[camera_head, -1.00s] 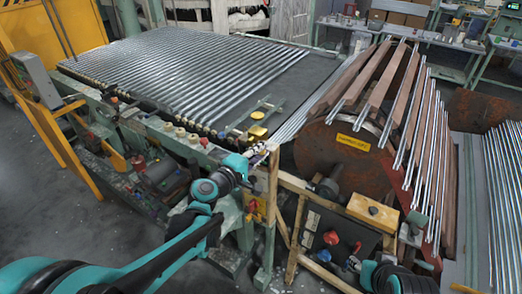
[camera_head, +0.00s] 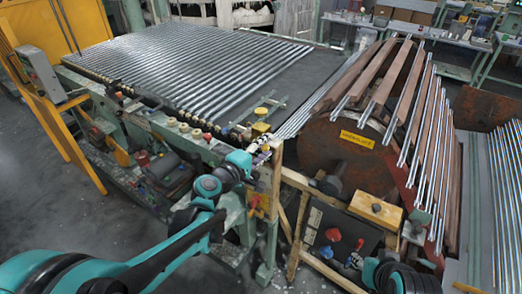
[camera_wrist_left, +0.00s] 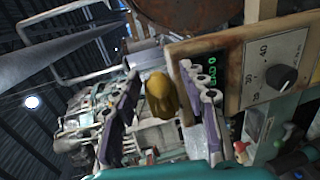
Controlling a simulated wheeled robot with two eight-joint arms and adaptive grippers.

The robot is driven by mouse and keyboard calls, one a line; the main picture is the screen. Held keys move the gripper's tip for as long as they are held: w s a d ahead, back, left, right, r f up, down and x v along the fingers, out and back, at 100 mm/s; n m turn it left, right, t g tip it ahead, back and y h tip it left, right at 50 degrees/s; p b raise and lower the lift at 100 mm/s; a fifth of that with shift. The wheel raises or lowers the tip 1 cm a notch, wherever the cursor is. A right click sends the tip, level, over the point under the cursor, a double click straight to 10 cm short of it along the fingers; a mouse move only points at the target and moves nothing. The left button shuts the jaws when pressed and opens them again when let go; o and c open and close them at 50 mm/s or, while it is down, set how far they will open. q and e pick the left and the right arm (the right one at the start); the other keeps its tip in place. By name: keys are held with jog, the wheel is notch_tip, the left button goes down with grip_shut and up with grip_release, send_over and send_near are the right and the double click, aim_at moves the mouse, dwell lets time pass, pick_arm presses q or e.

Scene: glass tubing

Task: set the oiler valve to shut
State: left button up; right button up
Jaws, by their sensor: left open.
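A rounded yellow knob (camera_wrist_left: 160,95) shows between the fingers of my left gripper (camera_wrist_left: 160,100) in the left wrist view. It may be the oiler valve; its setting cannot be read. The fingers are open on both sides of it, and contact cannot be made out. In the head view my left gripper (camera_head: 263,145) is at the near right corner of the tube bed, close to a yellow cap (camera_head: 261,128). I cannot tell whether that cap is the same knob. My right gripper (camera_head: 355,260) is small and dark at the lower right, in front of the control box.
A panel with a black dial (camera_wrist_left: 283,77) and green digits is beside the left gripper. A wooden frame (camera_head: 275,190) and a large rusty drum (camera_head: 325,155) stand to its right. Tubes (camera_head: 190,75) cover the bed behind. Grey floor (camera_head: 50,190) is open at left.

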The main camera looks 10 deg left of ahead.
pick_arm(q)
jog(key=v, duration=1.1)
jog(key=shift+s+a, duration=0.15)
jog(key=shift+s, duration=0.2)
jog(key=s+d+f+m+g+y, duration=0.2)
jog(key=s+d+f+m+g, duration=0.35)
jog(key=s+f+m, duration=0.3)
jog(key=s+a+f+m+g+y+b, duration=0.1)
jog(key=s+a+f+m+g+y, duration=0.1)
jog(key=s+a+f+m+y, duration=0.1)
jog(key=shift+s+a+f+m+g+y, duration=0.4)
jog(key=shift+s+a+f+m, duration=0.15)
jog(key=shift+s+a+m, duration=0.45)
jog(key=shift+w+a, duration=0.1)
dwell(0.5)
